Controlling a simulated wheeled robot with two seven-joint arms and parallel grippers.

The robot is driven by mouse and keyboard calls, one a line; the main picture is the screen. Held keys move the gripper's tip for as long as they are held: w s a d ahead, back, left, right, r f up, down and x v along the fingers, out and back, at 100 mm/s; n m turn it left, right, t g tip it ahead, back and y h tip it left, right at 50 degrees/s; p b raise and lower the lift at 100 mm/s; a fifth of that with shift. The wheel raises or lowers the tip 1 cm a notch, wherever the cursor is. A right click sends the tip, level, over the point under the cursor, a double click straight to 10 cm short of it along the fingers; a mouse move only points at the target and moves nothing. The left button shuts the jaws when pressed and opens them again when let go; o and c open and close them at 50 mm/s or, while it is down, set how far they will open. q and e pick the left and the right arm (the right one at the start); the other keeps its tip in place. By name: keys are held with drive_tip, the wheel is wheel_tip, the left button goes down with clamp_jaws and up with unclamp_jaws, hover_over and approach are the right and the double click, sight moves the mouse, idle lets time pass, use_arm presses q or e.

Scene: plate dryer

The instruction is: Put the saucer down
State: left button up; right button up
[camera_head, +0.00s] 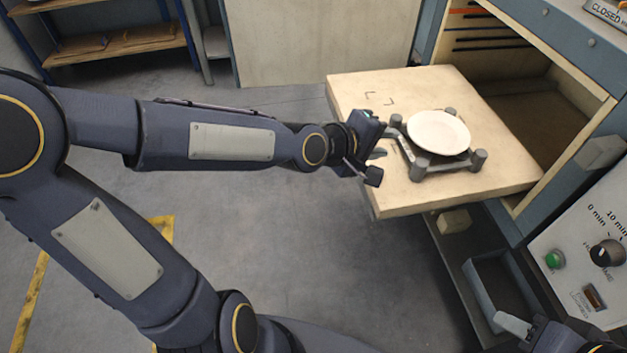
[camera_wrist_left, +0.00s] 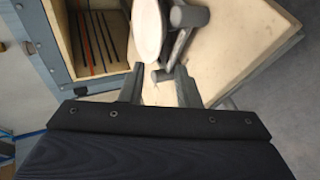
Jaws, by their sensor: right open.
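The saucer (camera_head: 438,132) is a white round plate. It lies on a low grey stand with corner posts (camera_head: 479,157), on the pale wooden board. My left gripper (camera_head: 383,138) is just left of the stand. In the left wrist view its two fingers (camera_wrist_left: 160,82) are apart with nothing clearly between them, and the saucer is beyond their tips. Only a part of my right gripper (camera_head: 513,325) shows at the bottom right, far from the saucer, and it is open.
The wooden board (camera_head: 375,95) sticks out from the open dryer cabinet (camera_head: 530,110). A control panel (camera_head: 590,255) with a green button and a dial stands at the right. A grey bin (camera_head: 490,290) is below the board.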

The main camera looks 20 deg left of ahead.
use_arm(q)
drive_tip(key=s+a+f+m+g+y, duration=0.1)
drive_tip(key=s+a+m, duration=0.4)
drive_tip(key=s, duration=0.6)
drive_tip(key=s+a+f+m+g+y, duration=0.1)
drive_tip(key=s+a+f+m+g, duration=0.2)
drive_tip(key=s+a, duration=0.4)
drive_tip(key=s+m+g, duration=0.1)
drive_tip(key=s+m, duration=0.1)
drive_tip(key=s, duration=0.3)
drive_tip(key=shift+f+y, duration=0.15)
drive_tip(key=shift+y, duration=0.15)
wheel_tip(320, 180, up, 10)
drive_tip(key=p, duration=0.9)
drive_tip(key=shift+f+p, duration=0.15)
drive_tip(key=shift+p, duration=0.2)
drive_tip(key=shift+c, duration=0.2)
